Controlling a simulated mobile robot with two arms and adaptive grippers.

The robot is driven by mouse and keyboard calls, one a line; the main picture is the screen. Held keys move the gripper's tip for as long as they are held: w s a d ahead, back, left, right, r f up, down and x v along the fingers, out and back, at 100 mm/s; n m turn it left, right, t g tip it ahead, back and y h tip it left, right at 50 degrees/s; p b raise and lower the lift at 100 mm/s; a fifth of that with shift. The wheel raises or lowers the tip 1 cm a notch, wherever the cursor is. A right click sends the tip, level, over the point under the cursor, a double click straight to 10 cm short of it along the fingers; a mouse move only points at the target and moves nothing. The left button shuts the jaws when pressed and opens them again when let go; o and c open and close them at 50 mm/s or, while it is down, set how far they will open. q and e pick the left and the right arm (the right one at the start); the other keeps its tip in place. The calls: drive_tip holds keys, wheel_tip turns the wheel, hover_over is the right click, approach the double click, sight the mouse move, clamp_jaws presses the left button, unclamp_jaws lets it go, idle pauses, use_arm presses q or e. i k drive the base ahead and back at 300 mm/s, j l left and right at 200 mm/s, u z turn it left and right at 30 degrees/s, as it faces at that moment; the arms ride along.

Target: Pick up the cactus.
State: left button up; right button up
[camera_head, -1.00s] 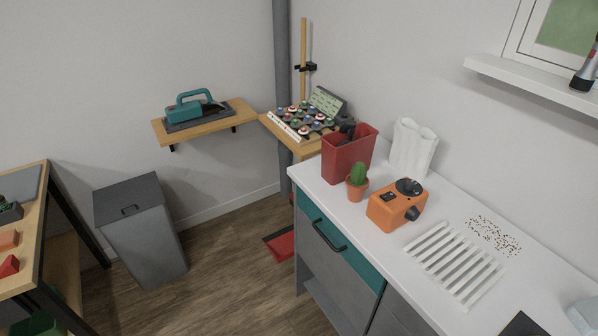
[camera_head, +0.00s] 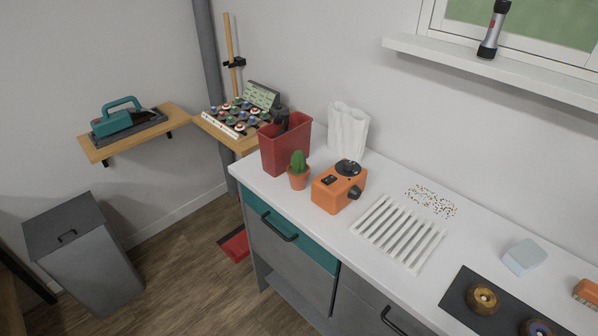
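The cactus (camera_head: 298,161) is small and green and stands upright in a terracotta pot (camera_head: 298,181). It is on the white countertop (camera_head: 335,225) near the counter's left end. A red bin (camera_head: 286,149) stands just behind it, and an orange device (camera_head: 339,188) with a black dial stands to its right. Neither of my grippers shows in the head view.
A white crumpled bag (camera_head: 348,131) stands behind the orange device. A white slatted rack (camera_head: 398,233), scattered specks (camera_head: 431,201), a pale blue block (camera_head: 523,257) and a dark mat (camera_head: 464,307) lie to the right. A grey bin (camera_head: 83,255) stands on the floor at left.

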sight(298, 172)
drive_tip(key=i+j+z, duration=0.3)
drive_tip(key=j, duration=0.35)
drive_tip(key=i+j+z, duration=0.15)
drive_tip(key=i+j, duration=0.1)
drive_tip(key=j, duration=0.1)
